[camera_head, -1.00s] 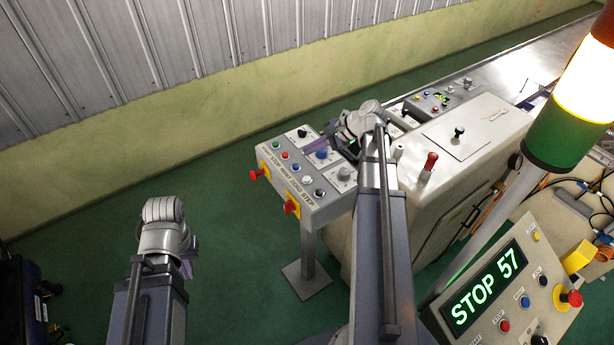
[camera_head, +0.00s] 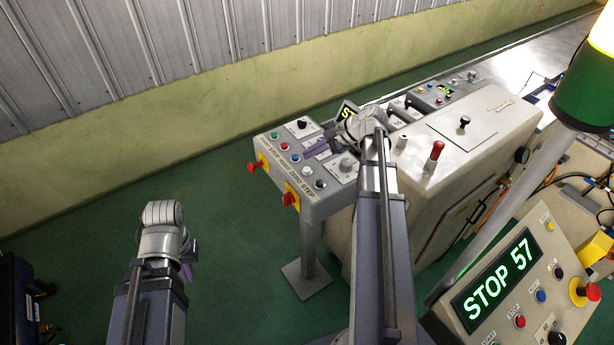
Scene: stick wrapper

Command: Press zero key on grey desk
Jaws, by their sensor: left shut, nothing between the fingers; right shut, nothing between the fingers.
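The grey desk (camera_head: 335,195) has a slanted top with a row of green, red, blue, white and black keys. Its label strip reads roughly "STOP", "ZERO", "STEP". The white key (camera_head: 307,171), fourth in the row, lines up with the word ZERO. My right gripper (camera_head: 308,153) is shut and empty, its purple fingers pointing left over the desk, close behind the blue and white keys. I cannot tell whether it touches the surface. My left gripper (camera_head: 187,271) is shut and empty, low on the left over the floor, mostly hidden behind its wrist.
Red mushroom buttons on yellow plates (camera_head: 291,198) stick out from the desk's front. A pale machine cabinet (camera_head: 440,150) with a red-topped lever stands to the right. A panel reading "STOP 57" (camera_head: 500,275) and a signal tower (camera_head: 585,90) are nearer right. Green floor (camera_head: 240,230) is open at left.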

